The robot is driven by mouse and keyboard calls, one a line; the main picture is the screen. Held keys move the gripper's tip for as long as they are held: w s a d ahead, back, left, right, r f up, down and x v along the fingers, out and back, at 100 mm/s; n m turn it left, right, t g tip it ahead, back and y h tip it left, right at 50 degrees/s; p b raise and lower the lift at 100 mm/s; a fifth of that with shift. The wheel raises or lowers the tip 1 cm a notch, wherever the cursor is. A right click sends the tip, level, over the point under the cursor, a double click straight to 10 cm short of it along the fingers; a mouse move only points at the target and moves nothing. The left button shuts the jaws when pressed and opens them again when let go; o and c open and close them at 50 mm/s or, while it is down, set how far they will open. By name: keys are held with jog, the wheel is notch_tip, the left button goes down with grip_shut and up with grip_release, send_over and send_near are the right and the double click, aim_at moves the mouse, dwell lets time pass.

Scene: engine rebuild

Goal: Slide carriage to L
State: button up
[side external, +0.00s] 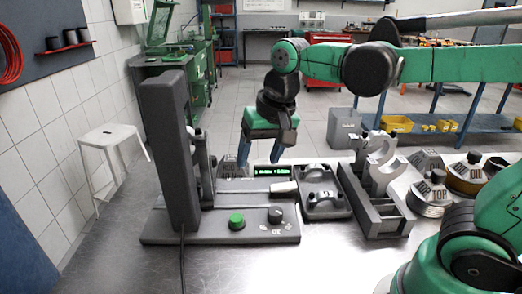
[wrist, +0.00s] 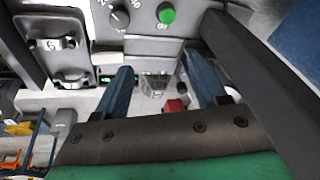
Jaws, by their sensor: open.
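The grey test machine (side external: 190,226) stands on the bench with a tall column (side external: 163,150), a green button (side external: 237,221), a dark knob (side external: 275,214) and a lit green display (side external: 272,171). A slim grey upright (side external: 205,168), possibly the carriage, stands beside the column; I cannot confirm its identity or any L mark. My gripper (side external: 259,165) points down, open, behind the machine's base near the display. In the wrist view my gripper (wrist: 157,68) has its two blue fingers apart, with the machine behind them. The knob (wrist: 120,17) and button (wrist: 166,14) show at the top.
A grey tray with bearing caps (side external: 323,204) and a grey rack (side external: 375,207) stand right of the machine. Labelled blocks and round parts (side external: 428,196) lie farther right. The bench front (side external: 220,275) is clear. A white stool (side external: 112,145) stands on the floor at left.

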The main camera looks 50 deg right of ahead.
jog(key=shift+s+d+f+n+t, duration=0.3)
jog(key=shift+s+f+n+t, duration=0.3)
jog(key=shift+s+n, duration=0.15)
jog(key=shift+s+d+f+n+t, duration=0.35)
jog(key=shift+s+f+n+t, duration=0.3)
jog(key=shift+n, duration=0.2)
jog(key=shift+s+d+f+n+t, duration=0.3)
jog(key=shift+s+f+n+t, duration=0.3)
jog(key=shift+n, duration=0.2)
jog(key=w+d+f+n+t+y, duration=0.1)
jog(key=w+f, duration=0.1)
jog(key=w, duration=0.4)
jog(key=w+d+f+n+t+y, duration=0.1)
jog(key=w+n+t+y, duration=0.1)
jog(key=w, duration=0.4)
jog(key=w+d+f+n+t+y, duration=0.1)
jog(key=w+f+t, duration=0.1)
jog(key=w, duration=0.5)
jog(key=shift+d+f+y, duration=0.3)
jog(key=shift+y, duration=0.1)
jog(key=shift+x, duration=2.7)
